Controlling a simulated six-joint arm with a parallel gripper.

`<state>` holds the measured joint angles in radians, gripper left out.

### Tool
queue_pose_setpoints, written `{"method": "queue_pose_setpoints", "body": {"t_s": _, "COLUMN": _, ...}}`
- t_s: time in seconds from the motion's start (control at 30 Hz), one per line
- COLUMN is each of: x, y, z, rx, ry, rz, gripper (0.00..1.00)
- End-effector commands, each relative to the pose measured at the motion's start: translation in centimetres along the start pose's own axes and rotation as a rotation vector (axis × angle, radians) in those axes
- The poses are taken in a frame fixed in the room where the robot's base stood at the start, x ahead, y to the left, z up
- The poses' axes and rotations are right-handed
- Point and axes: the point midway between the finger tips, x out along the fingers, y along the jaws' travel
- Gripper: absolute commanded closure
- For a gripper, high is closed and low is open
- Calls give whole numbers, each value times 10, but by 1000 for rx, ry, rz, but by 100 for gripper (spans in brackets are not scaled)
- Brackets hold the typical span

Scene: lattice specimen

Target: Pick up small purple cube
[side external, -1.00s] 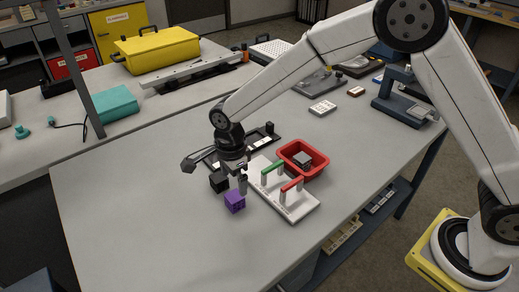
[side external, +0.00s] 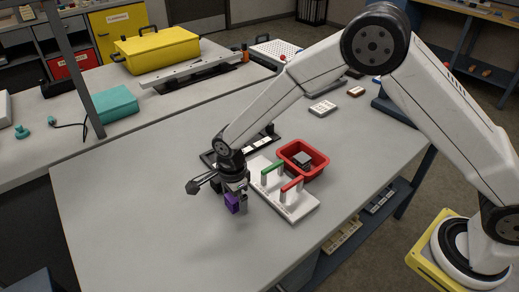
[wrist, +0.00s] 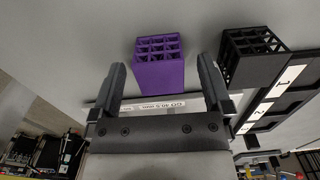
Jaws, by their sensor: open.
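The small purple cube (side external: 232,203) is a lattice block standing on the grey table. In the wrist view the purple cube (wrist: 159,66) shows its open grid face, just beyond and between the fingertips. My gripper (wrist: 160,75) is open, with one finger to each side of the cube's line. In the side view my gripper (side external: 236,192) is low over the cube and hides part of it. I cannot tell whether the fingers touch it.
A black lattice cube (wrist: 250,55) stands right of the purple one, by a black numbered tray (wrist: 285,95). A white board (side external: 290,207) with green and red handles and a red bin (side external: 318,169) holding a grey block lie to the right. The front table is clear.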

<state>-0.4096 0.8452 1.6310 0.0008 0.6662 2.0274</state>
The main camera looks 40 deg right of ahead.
Motion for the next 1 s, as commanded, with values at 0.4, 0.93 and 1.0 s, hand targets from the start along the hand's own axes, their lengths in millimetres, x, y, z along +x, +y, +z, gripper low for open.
{"method": "queue_pose_setpoints", "body": {"t_s": 0.4, "x": 4, "y": 0, "z": 0, "rx": 0, "ry": -1, "rz": -1, "gripper": 0}}
{"method": "queue_pose_setpoints", "body": {"t_s": 0.93, "x": 4, "y": 0, "z": 0, "rx": 0, "ry": -1, "rz": -1, "gripper": 97}}
{"method": "queue_pose_setpoints", "body": {"t_s": 1.0, "x": 4, "y": 0, "z": 0, "rx": 0, "ry": -1, "rz": -1, "gripper": 97}}
